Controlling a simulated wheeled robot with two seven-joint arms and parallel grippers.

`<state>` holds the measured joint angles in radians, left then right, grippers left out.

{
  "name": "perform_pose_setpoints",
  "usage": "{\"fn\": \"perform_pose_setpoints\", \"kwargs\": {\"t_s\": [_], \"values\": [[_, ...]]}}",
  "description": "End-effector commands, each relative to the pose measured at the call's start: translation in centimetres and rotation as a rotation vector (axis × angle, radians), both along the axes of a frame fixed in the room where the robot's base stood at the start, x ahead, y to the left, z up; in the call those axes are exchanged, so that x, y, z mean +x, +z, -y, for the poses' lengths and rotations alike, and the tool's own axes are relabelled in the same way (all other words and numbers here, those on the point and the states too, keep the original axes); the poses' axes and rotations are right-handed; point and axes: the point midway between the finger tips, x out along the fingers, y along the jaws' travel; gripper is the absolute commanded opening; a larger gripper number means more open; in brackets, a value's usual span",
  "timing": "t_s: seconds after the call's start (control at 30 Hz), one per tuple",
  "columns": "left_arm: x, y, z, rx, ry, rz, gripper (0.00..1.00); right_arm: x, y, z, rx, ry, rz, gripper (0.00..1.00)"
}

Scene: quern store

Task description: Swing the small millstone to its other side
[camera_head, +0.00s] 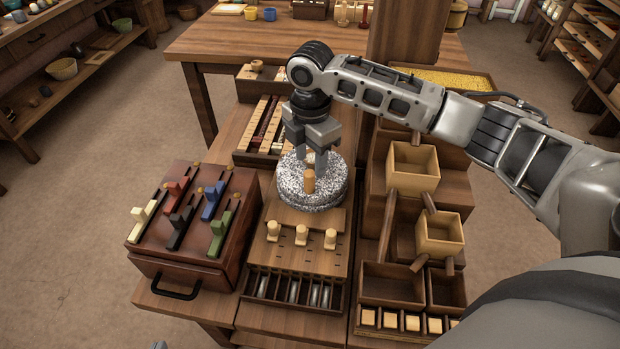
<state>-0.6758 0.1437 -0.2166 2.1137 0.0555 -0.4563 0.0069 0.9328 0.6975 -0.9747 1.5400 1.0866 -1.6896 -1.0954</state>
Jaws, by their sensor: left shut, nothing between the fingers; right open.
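The small millstone (298,192) is a round, speckled grey-white stone lying flat on the wooden bench in the middle of the head view. A short upright orange-brown wooden peg (309,182) stands on its near part. My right gripper (314,168) points down over the stone from an arm that comes in from the right. Its fingers are apart, low over the stone and close behind the peg; I cannot tell whether they touch either. Only a small grey tip of my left gripper (160,345) shows at the bottom edge, shut and empty, well away from the stone.
A reddish-brown box with coloured sliders (186,217) stands left of the stone. A board with pale pegs (302,236) lies in front. Stepped wooden boxes (413,168) rise on the right. A slotted rack (262,126) lies behind. Open floor (110,130) shows at left.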

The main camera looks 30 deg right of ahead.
Motion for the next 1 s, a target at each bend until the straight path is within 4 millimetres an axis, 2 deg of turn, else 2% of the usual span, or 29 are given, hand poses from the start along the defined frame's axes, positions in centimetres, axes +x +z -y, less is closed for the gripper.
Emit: {"fn": "perform_pose_setpoints", "kwargs": {"t_s": [0.1,0.33,0.5,0.77,0.9,0.93,1.0], "values": [[0.0,-0.1,0.0,-0.003,0.001,0.002,0.0,-0.1,-2.7,0.0,-0.002,0.0,-0.003,0.44],[0.1,0.1,0.1,-0.009,0.002,0.01,0.0,0.0,-5.8,-0.1,0.0,0.001,0.0,0.44],[0.2,0.2,0.1,-0.011,0.003,0.01,0.0,0.0,-6.6,0.0,0.0,0.001,0.001,0.44],[0.1,0.1,0.1,-0.011,0.004,0.008,0.0,0.0,-6.7,-0.1,0.0,0.001,0.002,0.44],[0.1,0.0,0.1,-0.011,0.003,0.005,0.0,0.0,-6.6,-0.1,0.0,0.001,0.002,0.05],[0.0,0.0,0.1,-0.011,0.003,0.005,0.0,0.0,-6.6,-0.1,0.0,0.001,0.002,0.0],[0.0,-0.1,0.1,-0.01,0.003,0.004,0.0,0.0,-6.6,-0.1,0.0,0.001,0.002,0.0]]}}
